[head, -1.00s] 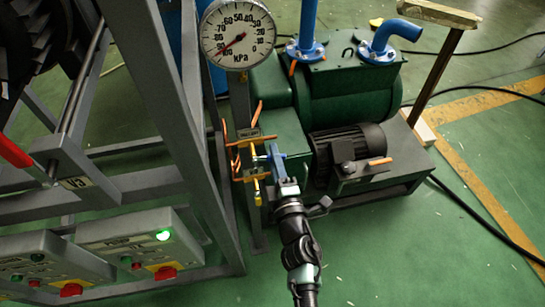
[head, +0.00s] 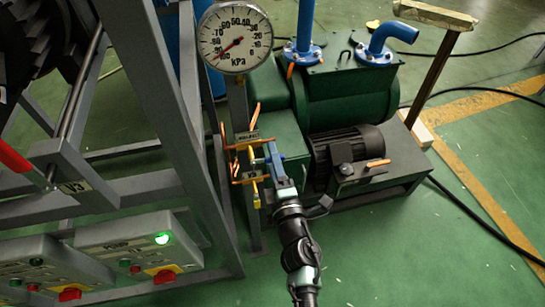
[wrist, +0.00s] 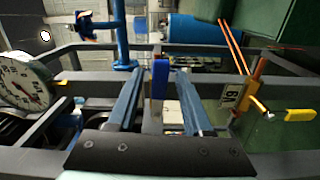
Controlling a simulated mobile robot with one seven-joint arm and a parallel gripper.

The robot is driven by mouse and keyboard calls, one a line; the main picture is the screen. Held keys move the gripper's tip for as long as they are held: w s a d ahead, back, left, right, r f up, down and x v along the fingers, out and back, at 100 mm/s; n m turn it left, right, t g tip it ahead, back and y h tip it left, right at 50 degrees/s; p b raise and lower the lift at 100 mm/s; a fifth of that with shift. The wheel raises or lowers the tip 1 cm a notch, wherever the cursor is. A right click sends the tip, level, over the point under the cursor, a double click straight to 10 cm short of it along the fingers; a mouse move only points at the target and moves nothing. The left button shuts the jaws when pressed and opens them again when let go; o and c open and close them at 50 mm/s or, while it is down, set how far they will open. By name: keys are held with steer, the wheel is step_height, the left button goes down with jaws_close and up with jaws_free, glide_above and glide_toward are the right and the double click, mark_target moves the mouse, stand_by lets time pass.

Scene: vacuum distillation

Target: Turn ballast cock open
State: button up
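The ballast cock shows in the wrist view as a blue handle (wrist: 160,75) with a thin yellow edge below it. It lies between the two fingers of my gripper (wrist: 158,98), with a gap visible on both sides. In the head view my gripper (head: 270,156) is at the brass pipework (head: 243,148) under a small label plate (head: 247,136), left of the green pump (head: 345,95). My fingers partly hide the cock there. My gripper is open around the handle and does not appear to be clamped on it.
A yellow-handled valve (wrist: 300,115) sits close by on the right in the wrist view. A pressure gauge (head: 235,38) stands above the pipework. A grey frame (head: 165,100) and control boxes (head: 135,250) are at the left.

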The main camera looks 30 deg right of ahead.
steer(key=shift+s, duration=0.1)
steer(key=b+v, duration=0.3)
steer(key=v, duration=0.9)
steer(key=shift+s, duration=0.35)
steer(key=shift+a, duration=0.15)
